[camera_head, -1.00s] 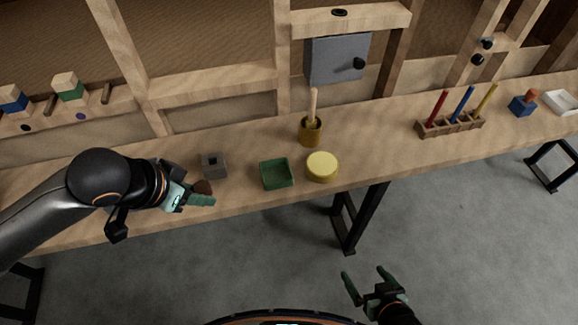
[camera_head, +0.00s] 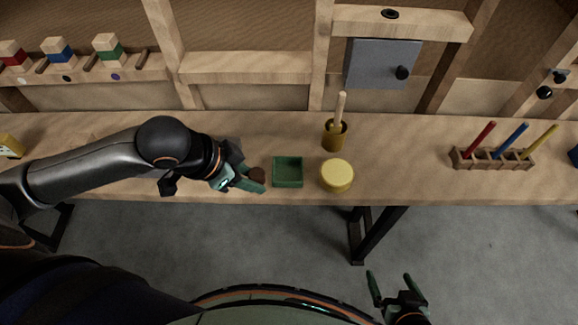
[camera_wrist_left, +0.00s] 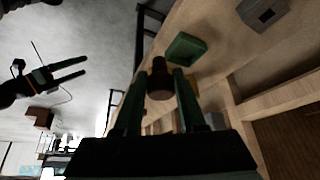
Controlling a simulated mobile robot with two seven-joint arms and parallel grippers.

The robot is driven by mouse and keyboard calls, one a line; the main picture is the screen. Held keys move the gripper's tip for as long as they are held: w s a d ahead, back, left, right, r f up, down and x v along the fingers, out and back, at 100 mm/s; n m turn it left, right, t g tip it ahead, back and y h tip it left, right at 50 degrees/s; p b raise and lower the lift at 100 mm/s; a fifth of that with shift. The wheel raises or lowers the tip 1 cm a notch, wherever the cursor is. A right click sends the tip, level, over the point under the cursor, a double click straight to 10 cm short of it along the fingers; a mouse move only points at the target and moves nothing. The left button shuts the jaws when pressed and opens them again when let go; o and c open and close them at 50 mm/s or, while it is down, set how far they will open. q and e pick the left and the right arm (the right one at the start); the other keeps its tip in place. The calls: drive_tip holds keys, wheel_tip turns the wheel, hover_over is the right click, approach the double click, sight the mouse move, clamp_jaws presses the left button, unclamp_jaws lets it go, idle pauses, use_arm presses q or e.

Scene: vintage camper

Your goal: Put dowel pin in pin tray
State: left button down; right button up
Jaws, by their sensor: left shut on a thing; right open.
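My left gripper (camera_head: 252,182) is shut on the brown dowel pin (camera_head: 257,173), just left of the green pin tray (camera_head: 288,185). The tray is shallow, square and looks empty on the bench. In the left wrist view the pin (camera_wrist_left: 160,78) sits between the two fingers, with the green tray (camera_wrist_left: 187,48) beyond it. The pin's lower part is hidden by the gripper in the head view. My right gripper (camera_head: 392,291) is open and empty, out in front of the bench over the floor.
A round yellow lid (camera_head: 337,176) stands right of the tray, with a brown pot (camera_head: 334,137) holding a wooden pestle behind it. A grey block (camera_wrist_left: 263,13) stands near the tray, mostly hidden by my arm in the head view. A rack (camera_head: 492,160) with coloured rods stands farther right.

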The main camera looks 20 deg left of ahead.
use_arm(q)
drive_tip(key=w+f, duration=0.2)
drive_tip(key=w, duration=0.1)
drive_tip(key=w+d+f, duration=0.1)
drive_tip(key=w+f, duration=0.2)
drive_tip(key=w, duration=0.1)
drive_tip(key=w+d+f, duration=0.1)
drive_tip(key=w+f, duration=0.1)
drive_tip(key=w, duration=0.1)
drive_tip(key=shift+w+f+b, duration=0.35)
drive_tip(key=shift+w, duration=0.05)
drive_tip(key=shift+w+d+f, duration=0.2)
drive_tip(key=shift+w+f, duration=0.4)
drive_tip(key=shift+f, duration=1.65)
drive_tip(key=shift+f, duration=0.1)
drive_tip(key=c, duration=0.8)
unclamp_jaws()
drive_tip(key=shift+f, duration=0.1)
drive_tip(key=shift+o, duration=0.2)
